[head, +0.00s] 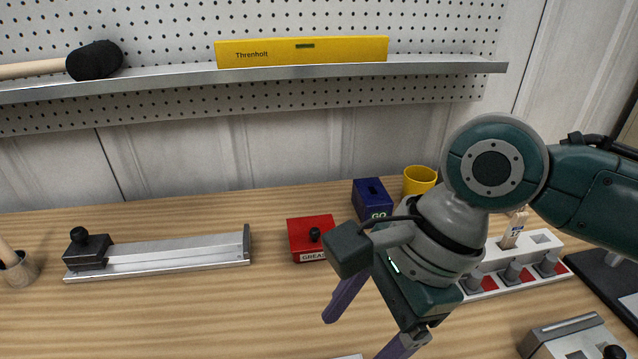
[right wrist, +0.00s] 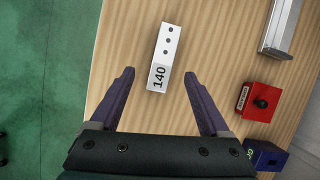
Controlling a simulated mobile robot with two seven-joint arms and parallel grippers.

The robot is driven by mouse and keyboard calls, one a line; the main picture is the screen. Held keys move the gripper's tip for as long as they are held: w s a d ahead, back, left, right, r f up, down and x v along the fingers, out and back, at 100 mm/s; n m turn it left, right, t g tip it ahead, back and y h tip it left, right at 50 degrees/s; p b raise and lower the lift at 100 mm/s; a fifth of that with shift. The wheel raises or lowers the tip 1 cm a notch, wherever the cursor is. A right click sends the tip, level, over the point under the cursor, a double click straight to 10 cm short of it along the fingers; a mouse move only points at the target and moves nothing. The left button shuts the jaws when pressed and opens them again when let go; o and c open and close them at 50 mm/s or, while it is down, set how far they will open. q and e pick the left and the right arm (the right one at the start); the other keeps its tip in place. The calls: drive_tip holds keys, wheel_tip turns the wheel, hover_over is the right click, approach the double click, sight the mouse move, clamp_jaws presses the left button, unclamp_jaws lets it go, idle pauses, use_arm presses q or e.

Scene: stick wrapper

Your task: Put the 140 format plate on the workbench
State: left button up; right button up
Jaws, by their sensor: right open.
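The 140 format plate (right wrist: 165,52) is a narrow white block with "140" on its near end and dark holes further along. In the right wrist view it lies on the wooden workbench (right wrist: 125,45), near its left edge. In the head view my arm and the picture's lower edge hide nearly all of it. My right gripper (head: 357,338) points down over the bench with its purple fingers apart. In the right wrist view my right gripper (right wrist: 159,74) is open and empty, with the plate's labelled end ahead between the fingertips. My left gripper is not in view.
A red grease box (head: 309,237), a blue box (head: 371,197) and a yellow cup (head: 419,181) stand behind my right gripper. A metal rail (head: 175,254) lies at the left. A white rack (head: 541,240) with knobs is at the right. The front left bench is clear.

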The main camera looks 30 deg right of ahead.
drive_tip(key=s+d+r+n+t+h, duration=0.1)
drive_tip(key=s+n, duration=0.4)
drive_tip(key=n, duration=0.5)
drive_tip(key=s+d+r+n+t+h, duration=0.1)
drive_tip(key=s+d+r+n+h, duration=0.1)
drive_tip(key=s+n, duration=0.4)
drive_tip(key=d+n+h, duration=0.1)
drive_tip(key=n, duration=0.4)
drive_tip(key=shift+d+r, duration=0.25)
drive_tip(key=shift+d, duration=0.15)
drive_tip(key=shift+s, duration=0.15)
